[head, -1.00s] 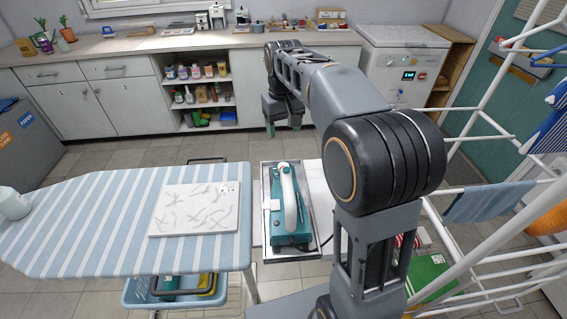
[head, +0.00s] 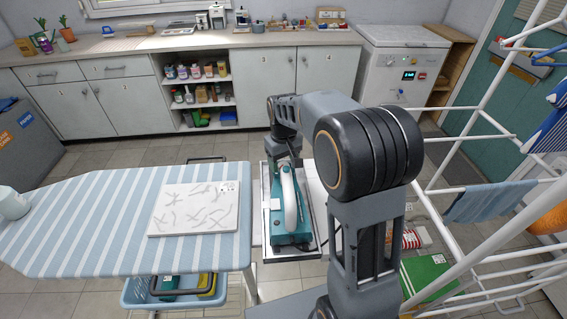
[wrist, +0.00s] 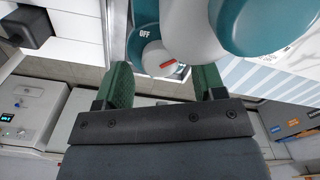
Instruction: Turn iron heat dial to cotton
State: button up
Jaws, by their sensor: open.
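The teal iron (head: 289,228) with a white handle (head: 289,195) rests in a metal tray (head: 266,240) at the right end of the ironing board. In the wrist view its round white heat dial (wrist: 156,52) shows a red mark (wrist: 167,64) and the word OFF printed on the teal body nearby. No cotton label is readable. My gripper (wrist: 163,75) is open, its two green fingers on either side of the dial in the picture. Whether they touch the dial I cannot tell. In the head view the gripper is over the far end of the iron, partly hidden.
The striped ironing board (head: 90,215) carries a pale marked slab (head: 194,209) left of the iron. A white drying rack (head: 480,200) stands at the right. A blue basket (head: 140,292) sits under the board. Floor is clear behind the tray.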

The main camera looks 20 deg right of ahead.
jog(key=shift+f, duration=0.5)
jog(key=shift+c, duration=0.2)
jog(key=c, duration=0.9)
jog(key=m, duration=0.6)
jog(key=shift+r+m+p, duration=0.1)
jog(key=shift+m+p, duration=0.2)
jog(key=shift+p, duration=0.1)
jog(key=m, duration=0.5)
jog(key=shift+m, duration=0.6)
jog(key=o, duration=0.9)
